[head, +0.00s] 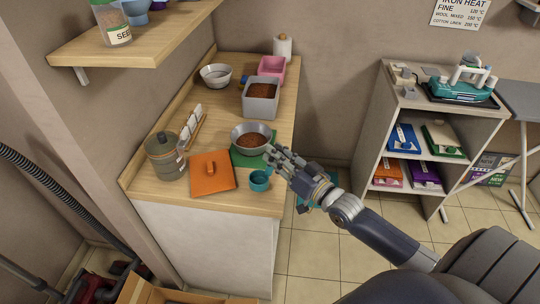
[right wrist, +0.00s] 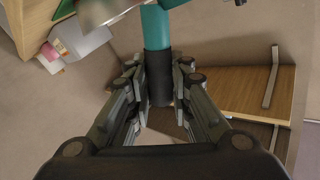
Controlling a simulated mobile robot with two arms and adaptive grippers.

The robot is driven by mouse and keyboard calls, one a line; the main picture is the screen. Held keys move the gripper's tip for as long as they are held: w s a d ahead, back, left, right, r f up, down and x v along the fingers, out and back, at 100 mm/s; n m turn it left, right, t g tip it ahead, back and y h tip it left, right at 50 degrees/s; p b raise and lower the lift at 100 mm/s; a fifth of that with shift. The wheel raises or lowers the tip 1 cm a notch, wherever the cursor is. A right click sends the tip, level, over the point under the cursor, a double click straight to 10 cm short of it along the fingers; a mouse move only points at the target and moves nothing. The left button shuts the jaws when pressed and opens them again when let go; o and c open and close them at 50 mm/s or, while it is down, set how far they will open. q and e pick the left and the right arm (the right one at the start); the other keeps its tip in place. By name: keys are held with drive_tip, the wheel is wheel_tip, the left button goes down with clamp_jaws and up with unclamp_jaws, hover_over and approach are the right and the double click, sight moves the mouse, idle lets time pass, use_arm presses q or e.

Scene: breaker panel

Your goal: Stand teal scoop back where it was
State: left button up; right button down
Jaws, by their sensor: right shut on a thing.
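The teal scoop (head: 259,181) shows its round cup in the head view, near the front right edge of the wooden counter. My right gripper (head: 273,162) is beside it, coming in from the right. In the right wrist view its fingers (right wrist: 159,88) are closed around the dark grip of the scoop's teal handle (right wrist: 155,28). The cup is cut off in that view. I cannot tell whether the cup touches the counter or hangs just above it. My left gripper is not in view.
A metal bowl (head: 239,135) with brown contents stands on a green mat (head: 240,158) behind the scoop. An orange board (head: 207,184) and a lidded canister (head: 157,160) are to the left. A grey box (head: 261,89) is farther back. A wall shelf (head: 150,35) overhangs the back left.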

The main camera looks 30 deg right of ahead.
drive_tip(key=w+f+p, duration=0.1)
drive_tip(key=w+f, duration=0.2)
drive_tip(key=shift+w+a+f, duration=0.1)
drive_tip(key=shift+w+f, duration=0.15)
drive_tip(key=shift+w, duration=0.15)
drive_tip(key=shift+f, duration=0.15)
drive_tip(key=shift+f, duration=0.2)
drive_tip(key=c, duration=1.5)
unclamp_jaws()
drive_tip(key=shift+o, duration=0.2)
drive_tip(key=shift+r, duration=0.2)
